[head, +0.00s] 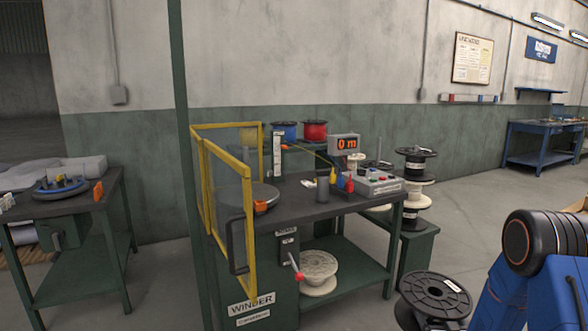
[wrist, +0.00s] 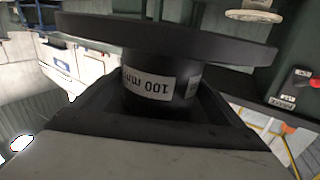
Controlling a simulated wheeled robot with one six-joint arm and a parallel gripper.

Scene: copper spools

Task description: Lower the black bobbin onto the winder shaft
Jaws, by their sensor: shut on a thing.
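The black bobbin (wrist: 160,85) fills the upper middle of the wrist view, with a white "100 m…" label on its core and a wide flange. My gripper (wrist: 158,108) is shut around the core, its dark jaws on both sides. In the head view the black bobbin (head: 436,293) is at the lower right, beside my blue arm, with its top flange and centre hole showing. It is in front of and to the right of the winder (head: 252,309), well apart from its grey round plate (head: 250,196). I cannot make out the shaft.
A yellow-framed clear guard (head: 250,172) stands around the left of the winder plate. A pale spool (head: 319,268) lies on the lower shelf. Stacked spools (head: 415,190) stand behind right.

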